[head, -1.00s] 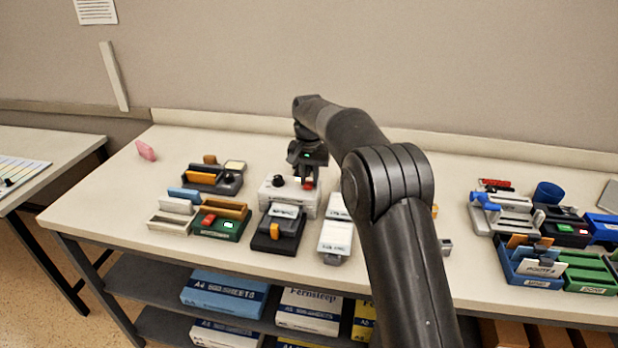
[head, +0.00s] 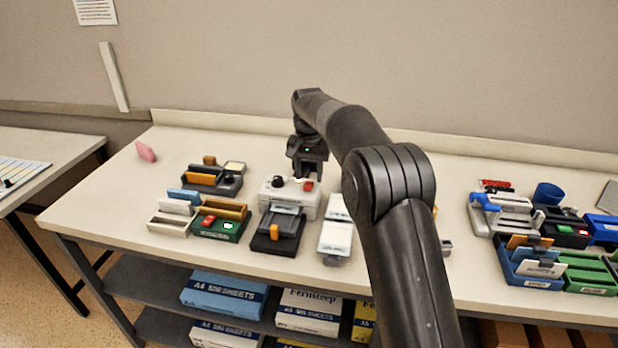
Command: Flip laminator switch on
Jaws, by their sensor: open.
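A white box-shaped device (head: 285,205) stands near the middle of the table, with a black knob (head: 278,182) and a red switch (head: 308,186) on top. It looks like the laminator, but I can read no label on it. Whether the switch is on or off is too small to tell. My gripper (head: 309,172) is open and empty, pointing down just behind and above the red switch. The picture does not settle whether a fingertip touches the device.
A black device with an orange part (head: 278,232) stands in front, and a green device with a red switch (head: 224,221) is at left. A dark device with a knob (head: 212,180) is behind that. Trays and tools crowd the right side. The table's left end is mostly clear.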

